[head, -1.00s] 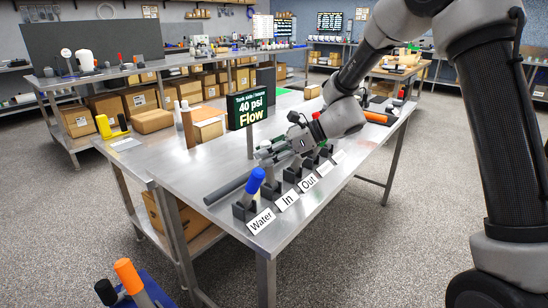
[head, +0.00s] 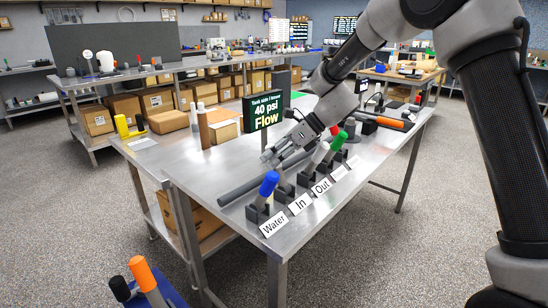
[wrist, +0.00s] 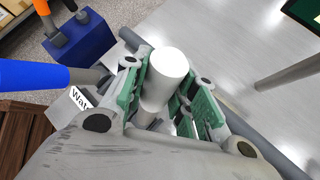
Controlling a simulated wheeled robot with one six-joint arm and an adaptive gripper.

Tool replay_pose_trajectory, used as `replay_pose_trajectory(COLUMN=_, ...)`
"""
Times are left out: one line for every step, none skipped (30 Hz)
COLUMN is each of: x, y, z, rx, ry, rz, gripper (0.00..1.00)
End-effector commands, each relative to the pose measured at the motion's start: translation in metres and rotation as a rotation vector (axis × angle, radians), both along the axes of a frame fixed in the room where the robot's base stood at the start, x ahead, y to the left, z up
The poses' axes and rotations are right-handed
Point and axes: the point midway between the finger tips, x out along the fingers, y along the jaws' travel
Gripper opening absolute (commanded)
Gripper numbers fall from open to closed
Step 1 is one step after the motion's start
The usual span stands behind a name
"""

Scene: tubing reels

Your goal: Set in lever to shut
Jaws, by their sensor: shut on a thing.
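The In lever (wrist: 166,72) shows a white round handle between the green pads of my gripper (wrist: 168,98) in the wrist view. In the head view my gripper (head: 272,157) is shut around it, above the In label (head: 300,204), and hides most of the lever. The blue-handled Water lever (head: 269,184) stands beside it, tilted slightly; it also shows at the left in the wrist view (wrist: 32,74). A white-handled lever (head: 318,156) stands above the Out label (head: 322,186). The sign (head: 264,111) reads 40 psi and Flow.
A green-handled lever (head: 339,141) and further levers stand along the same row. A dark tube (head: 240,189) lies behind the row. Cartons (head: 222,131) and a yellow piece (head: 124,126) sit at the left of the metal table (head: 180,168). The table's left middle is clear.

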Motion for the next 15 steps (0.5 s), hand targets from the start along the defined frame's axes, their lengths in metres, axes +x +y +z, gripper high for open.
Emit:
replay_pose_trajectory(x=0.0013, y=0.0005, z=0.0001, rx=0.001, ry=-0.001, rz=-0.005, gripper=0.00)
replay_pose_trajectory(x=0.0013, y=0.0006, z=0.0001, rx=0.002, ry=-0.001, rz=-0.005, gripper=0.00)
replay_pose_trajectory(x=0.0013, y=0.0006, z=0.0001, rx=0.002, ry=-0.001, rz=-0.005, gripper=0.31)
replay_pose_trajectory(x=0.0013, y=0.0006, z=0.0001, rx=0.002, ry=-0.001, rz=-0.005, gripper=0.36)
replay_pose_trajectory(x=0.0013, y=0.0006, z=0.0001, rx=0.002, ry=-0.001, rz=-0.005, gripper=0.42)
replay_pose_trajectory(x=0.0012, y=0.0006, z=0.0000, rx=0.002, ry=-0.001, rz=-0.004, gripper=0.49)
replay_pose_trajectory(x=0.0011, y=0.0005, z=0.0000, rx=0.001, ry=-0.001, rz=-0.004, gripper=0.49)
replay_pose_trajectory(x=0.0010, y=0.0004, z=-0.0001, rx=0.001, ry=-0.001, rz=-0.003, gripper=0.49)
replay_pose_trajectory(x=0.0009, y=0.0005, z=0.0000, rx=0.001, ry=-0.001, rz=-0.003, gripper=0.49)
replay_pose_trajectory(x=0.0008, y=0.0004, z=-0.0001, rx=0.001, ry=-0.001, rz=-0.003, gripper=0.49)
replay_pose_trajectory(x=0.0006, y=0.0004, z=-0.0001, rx=0.001, ry=-0.001, rz=-0.003, gripper=0.49)
replay_pose_trajectory(x=0.0006, y=0.0004, z=-0.0001, rx=0.001, ry=-0.001, rz=-0.003, gripper=0.49)
replay_pose_trajectory(x=0.0005, y=0.0003, z=-0.0002, rx=0.001, ry=-0.001, rz=-0.003, gripper=0.49)
replay_pose_trajectory(x=0.0005, y=0.0003, z=-0.0002, rx=0.002, ry=0.000, rz=-0.002, gripper=0.49)
replay_pose_trajectory(x=0.0005, y=0.0000, z=0.0001, rx=0.001, ry=-0.001, rz=-0.003, gripper=0.49)
